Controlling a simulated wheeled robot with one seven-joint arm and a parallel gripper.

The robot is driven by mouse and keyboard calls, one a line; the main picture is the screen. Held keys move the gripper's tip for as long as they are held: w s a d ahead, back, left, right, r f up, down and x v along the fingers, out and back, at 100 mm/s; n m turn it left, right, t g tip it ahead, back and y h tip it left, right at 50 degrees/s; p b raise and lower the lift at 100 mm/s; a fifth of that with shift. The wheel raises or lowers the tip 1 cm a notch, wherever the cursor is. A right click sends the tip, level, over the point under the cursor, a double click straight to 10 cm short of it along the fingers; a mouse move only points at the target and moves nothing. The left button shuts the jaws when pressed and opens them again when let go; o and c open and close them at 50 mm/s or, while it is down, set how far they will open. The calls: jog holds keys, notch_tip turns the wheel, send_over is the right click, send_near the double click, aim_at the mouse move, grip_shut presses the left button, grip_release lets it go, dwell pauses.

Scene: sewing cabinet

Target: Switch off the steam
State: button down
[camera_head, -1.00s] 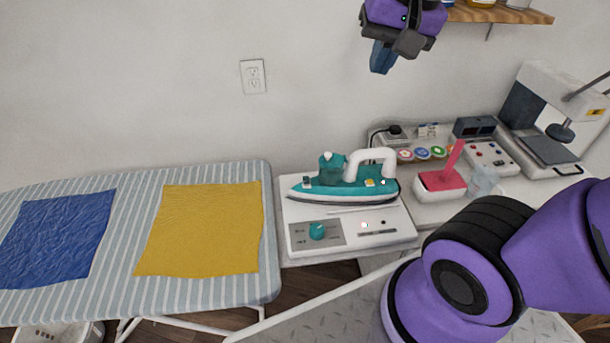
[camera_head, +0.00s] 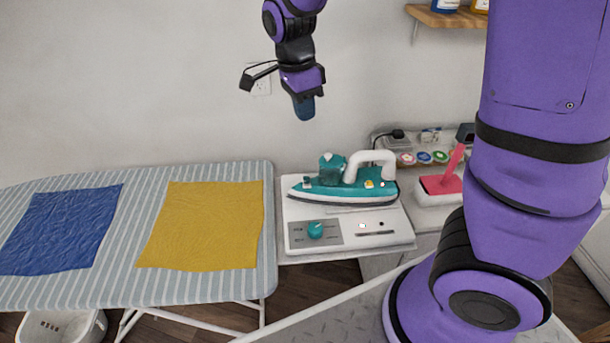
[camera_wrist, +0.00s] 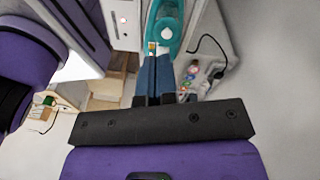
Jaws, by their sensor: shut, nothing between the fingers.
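The teal steam iron (camera_head: 345,187) rests on a white base unit (camera_head: 400,228), its white handle up and its tip to the left. The iron carries a small yellow button (camera_head: 369,184) near its rear. The base's front panel has a teal knob (camera_head: 316,230) and a small red light (camera_head: 362,226). My gripper (camera_head: 305,108) is shut and empty, pointing down, well above the iron and slightly left of it. In the wrist view my blue fingers (camera_wrist: 154,78) are together, and the iron (camera_wrist: 165,28) shows beyond them, partly hidden.
A striped ironing board (camera_head: 150,230) with a blue cloth (camera_head: 62,230) and a yellow cloth (camera_head: 205,225) stands left of the base. Right of it are a pink-topped device (camera_head: 440,185) and several colored spools (camera_head: 423,157). A shelf (camera_head: 445,15) hangs above. The air over the iron is clear.

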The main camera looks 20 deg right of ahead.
aim_at(308, 179)
jog(key=f+m, duration=0.1)
jog(key=w+a+f+m+h, duration=0.1)
jog(key=f, duration=0.1)
jog(key=w+a+f+m, duration=0.1)
jog(key=f, duration=0.1)
jog(key=shift+a+m+g+h, duration=0.2)
jog(key=shift+m+g+h, duration=0.1)
jog(key=x, duration=0.8)
jog(key=a+x, duration=0.1)
jog(key=x, duration=0.4)
jog(key=shift+f, duration=0.1)
jog(key=shift+s+f, duration=0.1)
jog(key=shift+f, duration=0.4)
jog(key=shift+s+f, duration=0.1)
jog(key=shift+f, duration=0.15)
jog(key=shift+w+d+r, duration=0.2)
jog(key=shift+w+r, duration=0.05)
jog(key=shift+w, duration=0.5)
